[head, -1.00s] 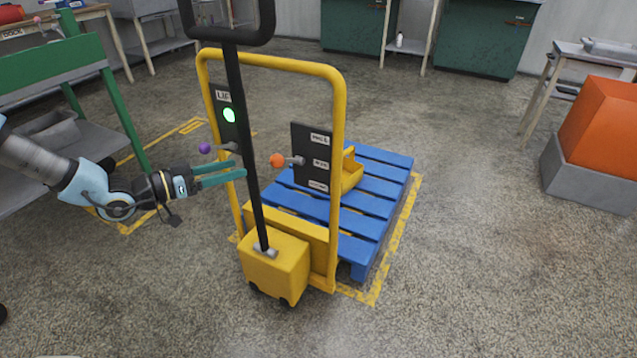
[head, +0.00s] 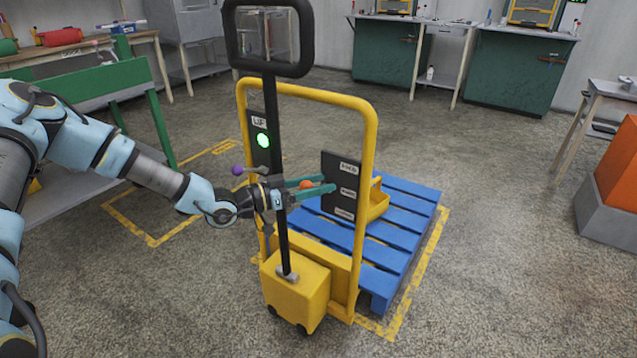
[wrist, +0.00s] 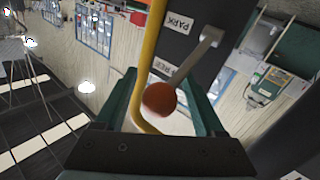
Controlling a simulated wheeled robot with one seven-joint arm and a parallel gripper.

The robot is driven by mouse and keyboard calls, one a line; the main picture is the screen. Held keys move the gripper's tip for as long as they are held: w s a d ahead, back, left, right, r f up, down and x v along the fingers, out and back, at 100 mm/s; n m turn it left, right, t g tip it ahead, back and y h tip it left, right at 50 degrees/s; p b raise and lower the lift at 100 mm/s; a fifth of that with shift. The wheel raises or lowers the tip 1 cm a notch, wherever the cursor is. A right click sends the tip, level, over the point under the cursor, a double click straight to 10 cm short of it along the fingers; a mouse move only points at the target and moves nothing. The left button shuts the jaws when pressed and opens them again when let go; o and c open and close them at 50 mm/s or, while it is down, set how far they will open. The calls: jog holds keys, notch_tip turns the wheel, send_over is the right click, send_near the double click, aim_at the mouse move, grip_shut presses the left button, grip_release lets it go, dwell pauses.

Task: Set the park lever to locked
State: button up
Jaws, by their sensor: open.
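The park lever's orange ball knob (head: 306,185) is on the dark label plate (head: 328,207) at the right of the yellow truck frame (head: 368,150). The plate carries three small labels, hard to read in the head view. My gripper (head: 318,184) is open, with its green fingers on either side of the knob. In the wrist view the knob (wrist: 159,99) sits between the open fingers, with a grey lever rod (wrist: 204,44) running up to the plate. A "PARK" label (wrist: 180,22) shows there. The fingers partly hide the lever in the head view.
A purple-knobbed lever (head: 238,170) and a green light (head: 263,140) are on the left panel. The black tiller handle (head: 270,110) stands close to my wrist. A blue pallet (head: 400,225) lies behind the frame.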

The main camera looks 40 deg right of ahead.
jog(key=shift+d, duration=0.1)
grip_shut()
dwell(0.6)
dwell(0.8)
